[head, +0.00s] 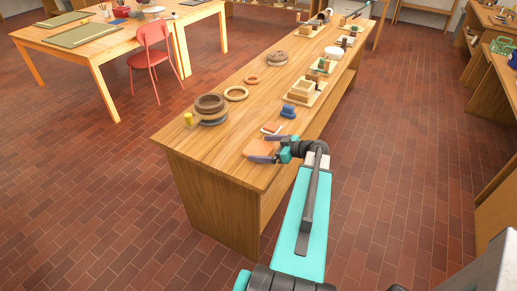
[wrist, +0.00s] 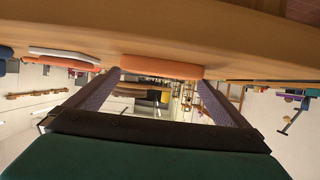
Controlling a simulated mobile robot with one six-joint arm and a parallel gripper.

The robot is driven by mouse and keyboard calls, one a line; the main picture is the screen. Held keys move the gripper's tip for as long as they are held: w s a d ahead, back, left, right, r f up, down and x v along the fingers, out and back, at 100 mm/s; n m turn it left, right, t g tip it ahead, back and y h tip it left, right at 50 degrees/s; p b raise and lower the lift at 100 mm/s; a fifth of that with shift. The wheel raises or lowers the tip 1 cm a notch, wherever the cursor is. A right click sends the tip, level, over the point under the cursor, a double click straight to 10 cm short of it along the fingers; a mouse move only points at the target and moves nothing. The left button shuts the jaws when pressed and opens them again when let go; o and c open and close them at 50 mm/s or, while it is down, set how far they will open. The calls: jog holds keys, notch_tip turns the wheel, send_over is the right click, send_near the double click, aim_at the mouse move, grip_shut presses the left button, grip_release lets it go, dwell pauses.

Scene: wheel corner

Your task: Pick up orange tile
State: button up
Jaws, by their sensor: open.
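The orange tile (head: 262,147) lies flat on the near right part of the wooden workbench (head: 190,145). It also shows edge-on in the wrist view (wrist: 162,66), where the bench appears at the top. My gripper (head: 258,148) is open and low over the bench's right edge, its two purple fingers on either side of the tile in the head view. In the wrist view my gripper (wrist: 160,77) has the tile between its fingertips. I cannot tell whether the fingers touch it. Nothing is held.
Wooden boxes (head: 301,90) stand farther back. The bench's near left surface is clear.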

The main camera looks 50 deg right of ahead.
jog(key=shift+p+x, duration=0.4)
jog(key=shift+x, duration=0.85)
jog(key=c, duration=1.3)
jog(key=shift+o, duration=0.2)
jog(key=shift+r, duration=0.2)
jog(key=shift+r+b, duration=0.8)
jog(key=shift+r, duration=0.15)
jog(key=s+a+r+b, duration=0.2)
jog(key=s, duration=1.4)
jog(key=shift+r, duration=0.4)
jog(key=shift+b, duration=0.3)
